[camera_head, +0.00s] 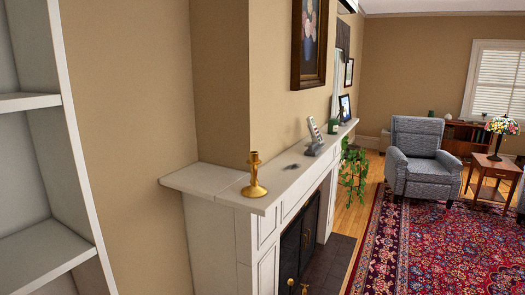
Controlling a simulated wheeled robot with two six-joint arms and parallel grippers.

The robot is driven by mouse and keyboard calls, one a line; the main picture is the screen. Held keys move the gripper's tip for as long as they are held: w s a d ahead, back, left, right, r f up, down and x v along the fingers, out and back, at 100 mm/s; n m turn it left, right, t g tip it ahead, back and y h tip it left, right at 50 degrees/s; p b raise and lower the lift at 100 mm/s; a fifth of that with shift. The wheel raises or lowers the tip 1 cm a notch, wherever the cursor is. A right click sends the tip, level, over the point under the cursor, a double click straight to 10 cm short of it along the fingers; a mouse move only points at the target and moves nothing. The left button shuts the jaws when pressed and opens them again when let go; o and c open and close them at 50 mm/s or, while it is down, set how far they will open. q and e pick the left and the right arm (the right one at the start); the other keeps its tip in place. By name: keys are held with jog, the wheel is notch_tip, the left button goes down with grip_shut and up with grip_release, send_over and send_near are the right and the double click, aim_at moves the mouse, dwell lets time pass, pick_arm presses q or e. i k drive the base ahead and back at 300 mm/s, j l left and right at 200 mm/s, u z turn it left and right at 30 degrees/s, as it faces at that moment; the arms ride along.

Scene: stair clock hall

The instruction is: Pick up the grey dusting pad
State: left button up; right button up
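A small, flat, dark grey thing (292,167), which looks like the grey dusting pad, lies on top of the white mantel shelf (228,183). It is between a brass candlestick (255,180) and an upright pale object on a grey base (314,139). It appears apart from both. It is too small to make out in detail. Neither of my grippers shows in the head view.
White shelving (52,110) stands close on the left. Framed pictures hang above the mantel. A dark hearth (328,262) lies below it and a green plant (354,168) beyond. A red patterned rug (440,245) and a grey armchair (420,165) are at right.

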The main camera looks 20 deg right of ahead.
aim_at(313, 150)
jog(key=i+l+u, duration=0.2)
jog(key=l+u, duration=0.2)
jog(key=l, duration=0.15)
jog(key=i+l+u, duration=0.1)
jog(key=l+u, duration=0.25)
jog(key=l, duration=0.25)
jog(key=l+u, duration=0.4)
jog(key=l, duration=0.2)
jog(key=i, duration=0.05)
